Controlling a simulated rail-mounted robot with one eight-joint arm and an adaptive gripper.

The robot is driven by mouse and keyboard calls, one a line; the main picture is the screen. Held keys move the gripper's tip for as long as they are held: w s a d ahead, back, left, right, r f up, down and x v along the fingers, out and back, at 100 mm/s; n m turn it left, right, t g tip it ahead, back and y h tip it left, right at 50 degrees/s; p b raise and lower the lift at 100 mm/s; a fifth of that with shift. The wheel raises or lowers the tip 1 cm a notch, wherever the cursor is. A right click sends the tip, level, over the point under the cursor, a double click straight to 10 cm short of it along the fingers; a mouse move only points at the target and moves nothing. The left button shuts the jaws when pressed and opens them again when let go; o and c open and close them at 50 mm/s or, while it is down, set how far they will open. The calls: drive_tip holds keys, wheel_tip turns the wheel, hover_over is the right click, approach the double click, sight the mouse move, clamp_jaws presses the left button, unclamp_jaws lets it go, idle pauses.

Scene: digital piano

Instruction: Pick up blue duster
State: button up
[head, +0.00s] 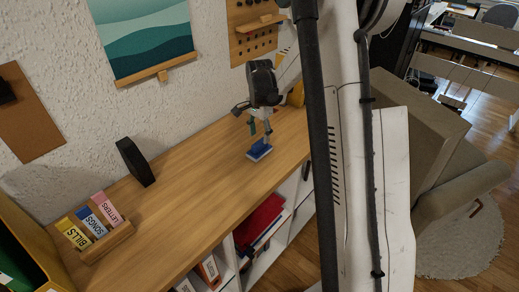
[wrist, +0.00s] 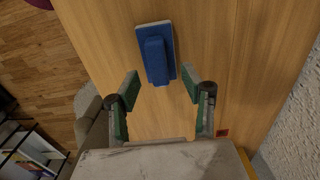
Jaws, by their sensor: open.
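The blue duster (head: 259,150) lies on the wooden shelf top, near its front edge in the head view. In the wrist view the blue duster (wrist: 156,54) lies flat, with a blue block handle on a wider pale-edged base. My gripper (head: 254,123) hangs above the duster in the head view. In the wrist view my gripper (wrist: 159,86) is open, with its green-padded fingers apart. The near end of the duster's handle shows between the fingertips, and most of the duster lies beyond them. I see no contact with it.
The wooden shelf top (head: 205,165) is mostly clear around the duster. A black wedge-shaped object (head: 135,162) and a holder with labelled tabs (head: 105,242) stand to the left. The wall is behind; open shelves with red folders (head: 258,220) are below.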

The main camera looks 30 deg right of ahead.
sight(260, 142)
drive_tip(key=shift+s+f, duration=0.15)
drive_tip(key=shift+f, duration=2.1)
clamp_jaws()
